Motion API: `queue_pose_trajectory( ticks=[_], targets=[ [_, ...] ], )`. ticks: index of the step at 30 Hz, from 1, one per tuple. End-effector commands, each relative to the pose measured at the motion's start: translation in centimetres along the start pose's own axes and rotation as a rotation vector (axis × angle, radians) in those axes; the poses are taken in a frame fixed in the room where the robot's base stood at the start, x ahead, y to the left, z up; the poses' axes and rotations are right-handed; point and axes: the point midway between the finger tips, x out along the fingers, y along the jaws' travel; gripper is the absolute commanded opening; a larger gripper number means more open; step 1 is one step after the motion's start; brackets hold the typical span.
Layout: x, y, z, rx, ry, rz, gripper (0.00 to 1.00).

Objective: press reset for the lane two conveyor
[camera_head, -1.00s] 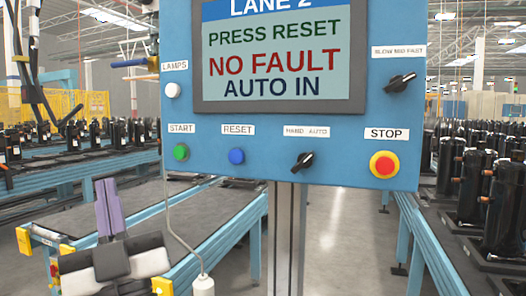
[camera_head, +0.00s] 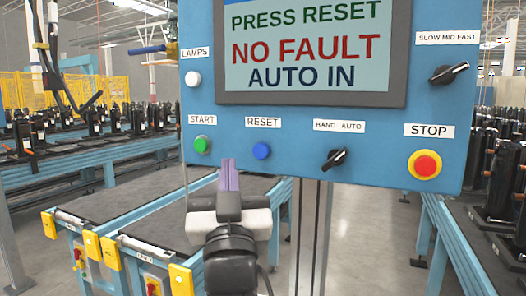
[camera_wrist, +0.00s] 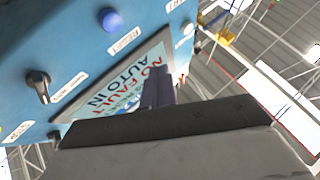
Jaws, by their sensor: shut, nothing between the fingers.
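The blue control panel (camera_head: 390,160) carries a screen (camera_head: 305,45) that reads PRESS RESET, NO FAULT, AUTO IN. The blue RESET button (camera_head: 261,151) sits under its label, between the green START button (camera_head: 202,145) and the HAND AUTO switch (camera_head: 337,158). My gripper (camera_head: 229,166), with purple fingers shut and empty, is in front of the panel, below and between START and RESET in the head view. In the wrist view the fingers (camera_wrist: 157,88) overlap the screen. The blue button (camera_wrist: 110,19) is up and left of them there. I see no contact with the panel.
A red STOP button (camera_head: 425,165) is at the panel's lower right, with a speed knob (camera_head: 449,73) above it. A white lamps button (camera_head: 193,78) is at the left. Conveyor frames with yellow end boxes (camera_head: 110,253) stand below left. Black compressors line both sides.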

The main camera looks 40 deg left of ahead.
Motion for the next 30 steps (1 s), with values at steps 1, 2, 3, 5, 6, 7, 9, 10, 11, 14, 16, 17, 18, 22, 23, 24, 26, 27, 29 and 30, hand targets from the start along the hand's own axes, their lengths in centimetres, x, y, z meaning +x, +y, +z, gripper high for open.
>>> queue_pose_trajectory(
  ticks=[1, 2, 3, 5, 6, 7, 9, 10, 11, 14, 16, 17, 18, 22, 23, 24, 26, 27, 29, 30],
  targets=[
    [0.0, 0.0, 0.0, 0.000, 0.000, 0.000, 0.00],
    [0.0, 0.0, 0.0, 0.000, 0.000, 0.000, 0.00],
    [0.0, 0.0, 0.0, 0.000, 0.000, 0.000, 0.00],
    [0.1, 0.1, 0.1, -0.001, 0.000, 0.000, 0.00],
    [0.2, 0.2, 0.2, -0.001, 0.000, 0.000, 0.00],
    [0.3, 0.3, 0.3, -0.001, 0.000, 0.000, 0.00],
    [0.8, 0.6, 0.6, -0.003, -0.001, 0.001, 0.00],
    [1.0, 0.7, 0.8, -0.003, -0.001, 0.001, 0.00],
    [1.2, 0.9, 1.0, -0.003, -0.001, 0.001, 0.00],
    [2.2, 1.7, 1.7, -0.001, -0.001, 0.002, 0.00],
    [3.0, 2.2, 2.2, -0.002, -0.002, 0.001, 0.00],
    [3.3, 2.4, 2.4, -0.002, 0.000, 0.001, 0.00],
    [3.7, 2.7, 2.7, -0.001, 0.000, 0.000, 0.00],
    [4.8, 3.5, 3.5, -0.002, -0.001, 0.001, 0.00],
    [5.0, 3.7, 3.6, -0.002, 0.000, 0.001, 0.00],
    [5.3, 3.9, 3.8, -0.002, 0.000, 0.001, 0.00],
    [5.6, 4.1, 4.0, -0.002, 0.000, 0.000, 0.00],
    [5.8, 4.2, 4.2, -0.001, 0.000, 0.000, 0.00],
    [6.0, 4.3, 4.3, -0.001, 0.001, -0.001, 0.00],
    [6.0, 4.4, 4.4, -0.001, 0.001, -0.001, 0.00]
  ],
)
